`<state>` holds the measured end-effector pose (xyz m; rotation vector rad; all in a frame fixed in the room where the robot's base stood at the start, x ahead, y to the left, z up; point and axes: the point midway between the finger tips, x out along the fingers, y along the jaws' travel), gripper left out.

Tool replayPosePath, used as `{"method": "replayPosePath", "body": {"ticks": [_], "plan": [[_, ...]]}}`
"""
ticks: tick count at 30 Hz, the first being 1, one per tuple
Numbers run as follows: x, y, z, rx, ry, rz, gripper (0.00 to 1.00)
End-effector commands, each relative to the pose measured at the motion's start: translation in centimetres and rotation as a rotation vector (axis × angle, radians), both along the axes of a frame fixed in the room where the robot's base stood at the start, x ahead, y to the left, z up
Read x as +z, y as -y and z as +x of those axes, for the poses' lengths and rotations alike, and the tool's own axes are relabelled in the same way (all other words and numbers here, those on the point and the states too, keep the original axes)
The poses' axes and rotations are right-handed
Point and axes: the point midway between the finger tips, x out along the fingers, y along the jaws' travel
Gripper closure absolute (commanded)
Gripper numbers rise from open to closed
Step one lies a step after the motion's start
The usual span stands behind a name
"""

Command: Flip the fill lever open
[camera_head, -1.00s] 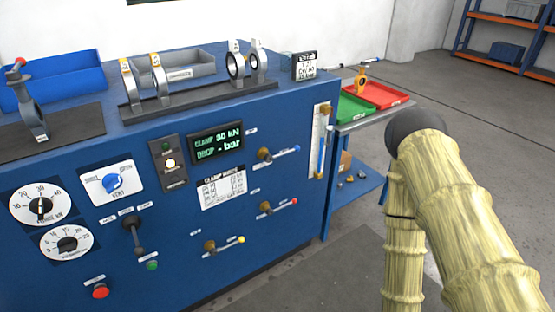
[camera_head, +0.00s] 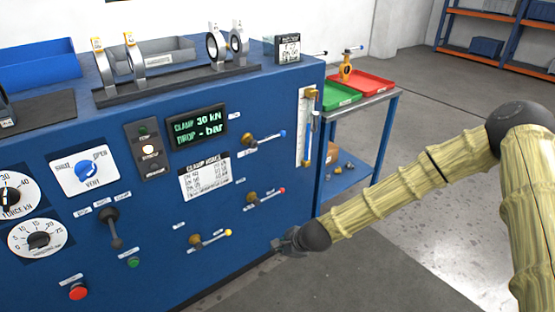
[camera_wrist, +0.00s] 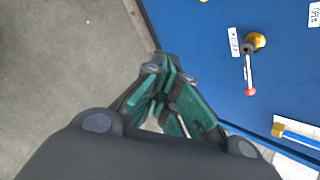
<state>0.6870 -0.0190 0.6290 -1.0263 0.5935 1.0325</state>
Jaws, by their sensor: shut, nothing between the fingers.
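Three small levers with brass pivots sit on the front of the blue bench: a blue-tipped lever (camera_head: 264,138) on top, a red-tipped lever (camera_head: 266,196) in the middle and a yellow-tipped lever (camera_head: 211,238) at the bottom. All three lie nearly level in the head view. Their labels are too small to read, so I cannot tell which is fill. My gripper (camera_head: 284,243) is low at the bench's right front, right of the yellow tip and apart from the levers. The wrist view shows its green-padded fingers shut and empty, with the red-tipped lever (camera_wrist: 249,75) off to the right.
A gauge tube (camera_head: 308,125) stands on the bench's right front edge. A side table holds a green tray (camera_head: 340,95) and a red tray (camera_head: 372,87). The panel also has dials, a vent knob (camera_head: 87,171) and a black lever (camera_head: 111,226). Floor is open at right.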

Motion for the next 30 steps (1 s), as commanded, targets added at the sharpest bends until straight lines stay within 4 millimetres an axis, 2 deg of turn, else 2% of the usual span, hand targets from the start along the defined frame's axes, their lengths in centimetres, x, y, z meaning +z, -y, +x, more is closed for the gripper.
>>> {"method": "replayPosePath", "body": {"ticks": [1,3,6,9,12,15,18,30], "plan": [[2.1,0.0,3.7,-0.106,0.003,0.086,1.00],[5.9,0.2,8.0,-0.241,-0.007,0.209,1.00],[11.3,1.2,13.0,-0.401,-0.024,0.375,1.00],[16.0,2.6,16.6,-0.520,-0.041,0.515,1.00],[19.4,3.8,18.9,-0.594,-0.055,0.614,1.00],[21.3,4.6,20.0,-0.634,-0.064,0.669,1.00],[22.0,4.8,20.4,-0.646,-0.066,0.687,1.00],[21.7,4.4,20.6,-0.643,-0.067,0.685,1.00]]}}
